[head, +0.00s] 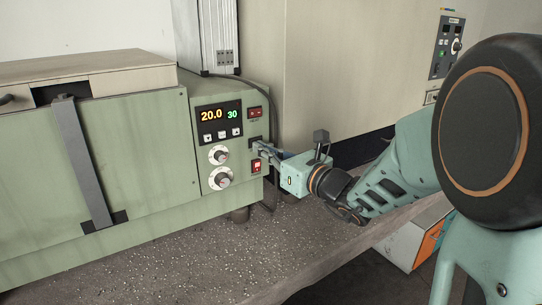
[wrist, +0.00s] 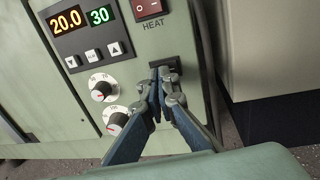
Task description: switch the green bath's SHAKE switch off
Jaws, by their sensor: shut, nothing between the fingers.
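The green bath (head: 130,185) stands on the bench at the left. Its panel also shows in the wrist view (wrist: 75,75), reading 20.0 and 30. The upper red switch (wrist: 150,8) is labelled HEAT; it also shows in the head view (head: 255,112). Below it is a dark switch or fitting (head: 255,141), partly behind my fingertips in the wrist view. A lower red switch (head: 257,166) sits beneath that. No SHAKE label is readable. My gripper (head: 263,149) is shut and empty, its tips (wrist: 165,76) at or just before the dark fitting; contact is unclear.
A beige cabinet (head: 345,70) stands behind. A white and orange box (head: 410,245) is below the bench edge at right.

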